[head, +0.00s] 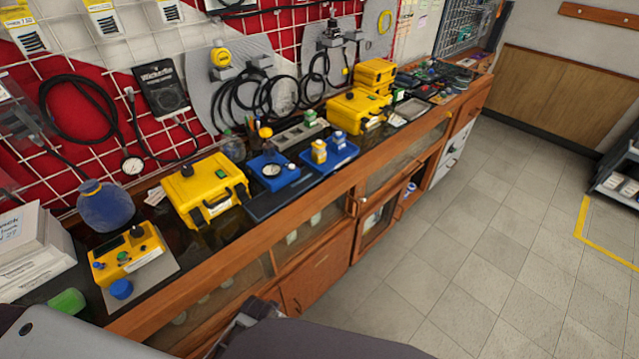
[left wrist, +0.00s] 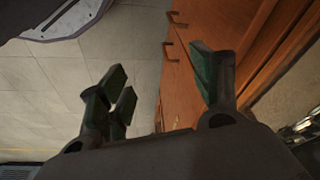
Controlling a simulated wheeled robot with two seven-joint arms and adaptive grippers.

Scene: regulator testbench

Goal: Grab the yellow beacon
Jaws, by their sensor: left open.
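No object is plainly a beacon; several yellow things show in the head view. A round yellow device (head: 221,57) is on the wall grid. A small yellow block-like item (head: 319,151) stands on a blue base on the bench. A yellow control box (head: 126,254) with knobs sits at the near left of the bench. My left gripper (left wrist: 160,82) is open and empty in the left wrist view, with floor and the wooden cabinet front beyond its fingers. No yellow thing is between its fingers. My right gripper is not in view.
A yellow case (head: 205,188) and more yellow cases (head: 356,111) stand on the crowded wooden bench (head: 395,150).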

